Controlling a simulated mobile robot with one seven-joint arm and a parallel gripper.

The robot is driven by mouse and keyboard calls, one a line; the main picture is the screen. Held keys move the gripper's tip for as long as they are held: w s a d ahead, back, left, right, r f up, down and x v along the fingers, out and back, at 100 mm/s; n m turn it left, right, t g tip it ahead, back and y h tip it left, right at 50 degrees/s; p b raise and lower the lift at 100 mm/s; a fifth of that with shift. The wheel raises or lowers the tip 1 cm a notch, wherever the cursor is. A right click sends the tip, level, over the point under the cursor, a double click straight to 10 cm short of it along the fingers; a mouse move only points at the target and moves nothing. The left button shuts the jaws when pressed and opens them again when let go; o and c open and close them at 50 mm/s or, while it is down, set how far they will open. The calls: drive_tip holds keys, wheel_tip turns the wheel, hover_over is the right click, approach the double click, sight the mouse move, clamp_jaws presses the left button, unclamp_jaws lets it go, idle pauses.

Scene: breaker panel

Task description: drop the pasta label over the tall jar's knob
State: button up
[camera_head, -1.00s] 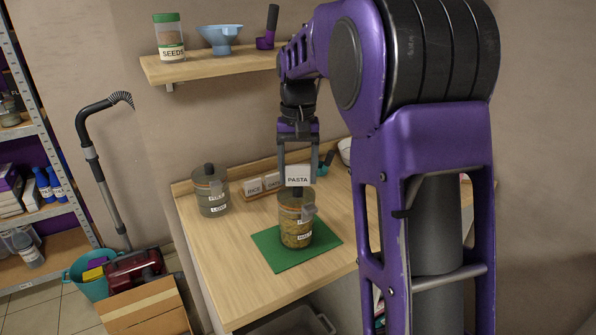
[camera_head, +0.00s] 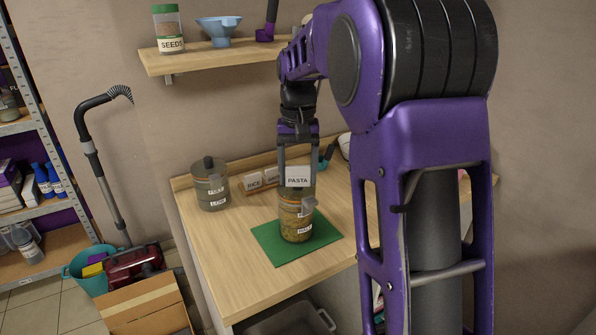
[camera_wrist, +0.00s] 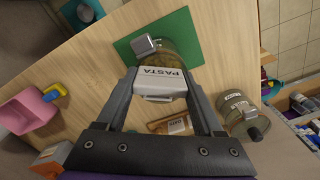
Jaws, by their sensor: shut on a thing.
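The white pasta label (camera_head: 297,177) is between the fingers of my gripper (camera_head: 298,165), which is shut on it. The tall jar (camera_head: 296,222), clear with yellowish contents, stands upright on the green mat (camera_head: 270,250). The label hangs upright at the jar's top and hides the knob in the head view. In the wrist view, the label (camera_wrist: 160,82) lies between my fingertips (camera_wrist: 162,90), with part of the jar (camera_wrist: 180,50) beyond it. I cannot tell whether the label touches the knob.
A second grey-lidded jar (camera_head: 211,186) stands at the back left of the counter. A wooden holder with the rice label (camera_head: 253,181) and another stands behind. A shelf (camera_head: 200,60) hangs above. The counter's front left (camera_head: 225,285) is clear.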

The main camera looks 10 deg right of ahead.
drive_tip(key=shift+f+b, duration=0.5)
drive_tip(key=shift+f, duration=0.55)
drive_tip(key=o, duration=1.4)
wheel_tip(320, 180, up, 18)
drive_tip(key=p, duration=0.3)
drive_tip(key=shift+f, duration=0.25)
